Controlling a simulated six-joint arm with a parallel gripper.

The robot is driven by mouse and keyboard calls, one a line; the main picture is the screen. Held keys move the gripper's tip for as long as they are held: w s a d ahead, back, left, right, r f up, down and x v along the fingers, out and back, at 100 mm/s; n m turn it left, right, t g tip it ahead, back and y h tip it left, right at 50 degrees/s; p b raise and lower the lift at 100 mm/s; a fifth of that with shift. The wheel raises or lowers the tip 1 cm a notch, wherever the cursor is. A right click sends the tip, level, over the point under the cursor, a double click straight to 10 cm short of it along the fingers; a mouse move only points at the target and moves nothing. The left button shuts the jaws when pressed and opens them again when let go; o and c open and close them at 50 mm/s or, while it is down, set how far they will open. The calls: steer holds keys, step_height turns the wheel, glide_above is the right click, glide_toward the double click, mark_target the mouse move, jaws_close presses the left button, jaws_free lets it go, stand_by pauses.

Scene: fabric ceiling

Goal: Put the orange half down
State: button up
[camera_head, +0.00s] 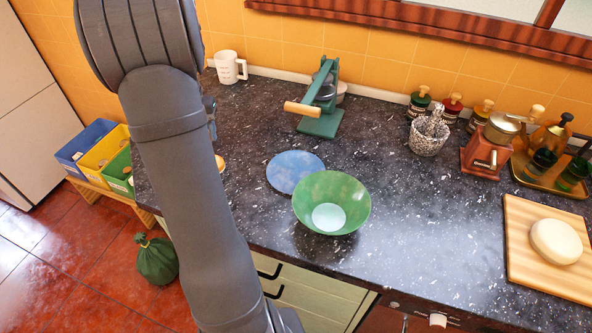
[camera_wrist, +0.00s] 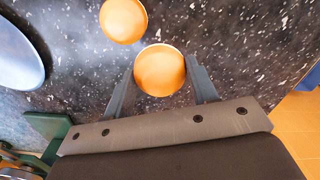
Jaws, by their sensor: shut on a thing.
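In the wrist view my gripper (camera_wrist: 161,74) is shut on an orange half (camera_wrist: 160,70), which sits between its two fingers with its pale orange face toward the camera. A second orange half (camera_wrist: 124,20) lies on the dark counter just beyond it, close by. In the head view my arm hides the gripper; a small orange edge (camera_head: 220,163) shows beside the arm, and I cannot tell which half it is. I cannot tell whether the held half touches the counter.
A blue disc (camera_head: 286,173) and a green bowl (camera_head: 352,218) are right of my arm. A green juicer (camera_head: 321,122) with a wooden handle stands behind them. A white mug (camera_head: 228,68) is at the back. Bare counter lies right of the bowl, before the cutting board (camera_head: 522,262).

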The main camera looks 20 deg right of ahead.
steer(key=s+d+r+m, duration=0.4)
steer(key=s+d, duration=0.3)
steer(key=d, duration=0.3)
steer(key=m, duration=0.4)
glide_above(291, 181)
step_height(291, 181, down, 3)
steer(key=shift+f, duration=2.5)
steer(key=o, duration=0.6)
steer(key=shift+f, duration=0.1)
steer(key=shift+o, duration=0.5)
